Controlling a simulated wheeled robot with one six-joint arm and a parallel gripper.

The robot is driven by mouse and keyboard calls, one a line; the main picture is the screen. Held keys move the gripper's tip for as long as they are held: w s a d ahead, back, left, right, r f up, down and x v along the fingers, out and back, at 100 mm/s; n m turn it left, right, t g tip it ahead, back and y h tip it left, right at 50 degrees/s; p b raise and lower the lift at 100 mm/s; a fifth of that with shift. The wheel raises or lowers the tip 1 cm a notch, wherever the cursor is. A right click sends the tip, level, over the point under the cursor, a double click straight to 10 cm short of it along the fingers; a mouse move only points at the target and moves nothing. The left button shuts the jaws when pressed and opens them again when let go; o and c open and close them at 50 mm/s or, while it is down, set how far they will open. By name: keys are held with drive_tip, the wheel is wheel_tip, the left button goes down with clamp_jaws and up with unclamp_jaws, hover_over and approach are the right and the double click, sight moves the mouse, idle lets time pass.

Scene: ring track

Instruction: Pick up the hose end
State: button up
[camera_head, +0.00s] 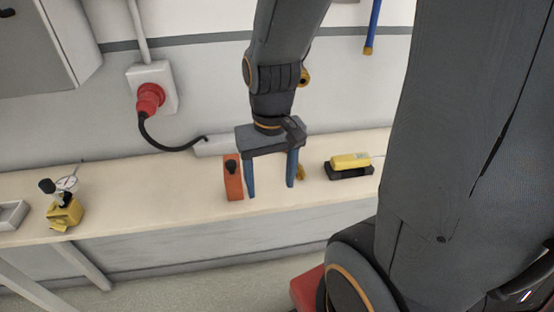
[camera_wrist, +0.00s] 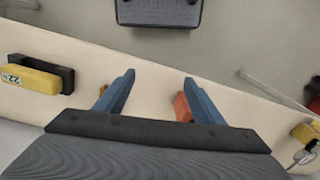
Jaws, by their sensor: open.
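A blue hose-like piece with a brass-coloured end (camera_head: 369,50) hangs against the wall at the upper right of the head view; it may be the hose end, but I cannot tell for sure. It is not seen in the wrist view. My gripper (camera_head: 271,190) points down over the bench, left of and below that piece. Its two blue fingers are apart with nothing held between them. They also show in the wrist view (camera_wrist: 159,76), with bare bench between them. A small yellow piece (camera_head: 301,172) is partly hidden behind the right finger.
The pale bench (camera_head: 150,205) holds an orange block with a black knob (camera_head: 232,180) beside the left finger. A yellow block on a black base (camera_head: 350,162) lies right, a yellow dial-gauge stand (camera_head: 65,212) left. A red plug (camera_head: 150,98) with black cable is on the wall.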

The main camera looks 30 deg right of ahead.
drive_tip(key=w+d+r+m+y+p, duration=0.2)
drive_tip(key=w+d+m+y+p, duration=0.15)
drive_tip(key=d+m+p, duration=0.55)
drive_tip(key=m+t+y, duration=0.2)
drive_tip(key=m, duration=0.9)
approach(299, 166)
drive_tip(key=f, duration=0.1)
drive_tip(key=shift+p+x, duration=0.95)
drive_tip(key=shift+x, duration=2.75)
drive_tip(key=shift+a+r, duration=0.1)
drive_tip(key=c, duration=1.1)
drive_tip(key=shift+c, duration=0.2)
